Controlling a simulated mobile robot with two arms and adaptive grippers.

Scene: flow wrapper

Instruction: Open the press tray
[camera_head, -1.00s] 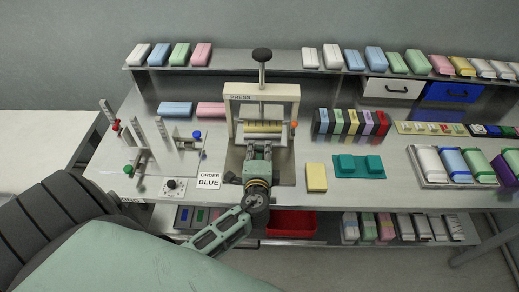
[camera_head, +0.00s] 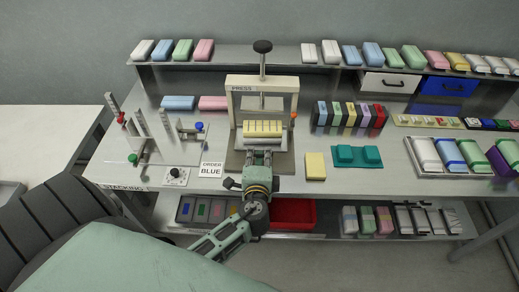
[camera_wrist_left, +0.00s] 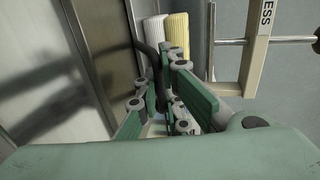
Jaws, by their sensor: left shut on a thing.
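The press (camera_head: 262,84) is a cream frame with a dark knob on top, standing on the workbench. Its tray shows yellow ribbed pieces (camera_head: 263,128) under the frame, at the front. My left gripper (camera_head: 257,160) is right in front of the tray, and its fingers are shut at the tray's front. In the left wrist view, a dark curved bar (camera_wrist_left: 148,55), which looks like the tray handle, runs between the fingers of my left gripper (camera_wrist_left: 165,100). The fingers hide the exact grip. My right gripper is not in view.
An "ORDER BLUE" card (camera_head: 211,170) lies left of my gripper. A yellow block (camera_head: 315,166) and a teal fixture (camera_head: 357,156) lie to the right. A red bin (camera_head: 293,213) is below the bench's front edge. A lever stand (camera_head: 160,140) stands at the left.

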